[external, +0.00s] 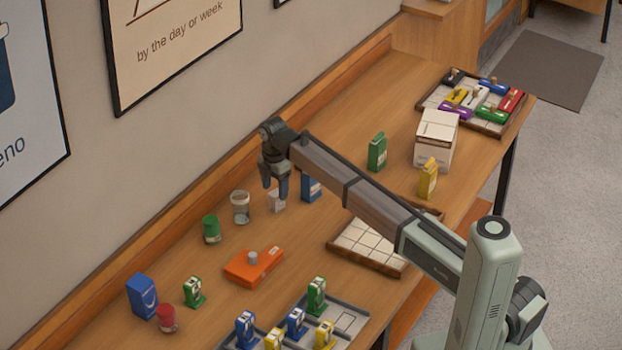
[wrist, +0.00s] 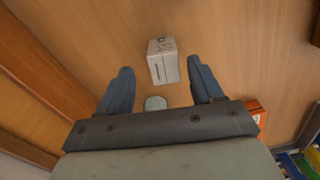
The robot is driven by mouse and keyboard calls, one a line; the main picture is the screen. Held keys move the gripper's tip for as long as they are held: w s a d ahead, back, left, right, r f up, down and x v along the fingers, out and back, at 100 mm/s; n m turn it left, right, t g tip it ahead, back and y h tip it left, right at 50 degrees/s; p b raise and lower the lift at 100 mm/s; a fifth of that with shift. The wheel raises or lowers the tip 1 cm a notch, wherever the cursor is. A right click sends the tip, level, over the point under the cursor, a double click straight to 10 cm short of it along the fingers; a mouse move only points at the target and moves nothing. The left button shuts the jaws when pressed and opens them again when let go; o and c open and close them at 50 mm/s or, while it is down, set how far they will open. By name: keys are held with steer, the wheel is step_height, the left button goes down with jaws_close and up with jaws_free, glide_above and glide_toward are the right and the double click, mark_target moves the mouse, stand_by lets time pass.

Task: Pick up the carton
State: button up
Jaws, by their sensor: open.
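A small white carton (external: 277,201) with dark print stands on the wooden table, just below my fingertips in the external view. In the wrist view the carton (wrist: 163,61) lies between and slightly beyond my two fingertips, nearer the right one. My gripper (external: 275,188) points down, open and empty; its two fingers also show in the wrist view (wrist: 159,66). I cannot tell how much height separates the fingertips from the carton's top. A larger white box (external: 436,138) stands farther along the table, well away from my gripper.
A clear jar (external: 240,207) stands left of the carton, and a blue box (external: 312,188) stands close on its right, partly behind my arm. An orange box (external: 253,267) lies nearer the camera. A tiled tray (external: 366,246) is under my arm's right side. The wall is behind.

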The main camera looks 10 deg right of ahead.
mark_target(276, 193)
steer(key=f, duration=0.4)
steer(key=shift+s+d+f, duration=0.15)
steer(key=shift+s, duration=0.1)
steer(key=c, duration=1.1)
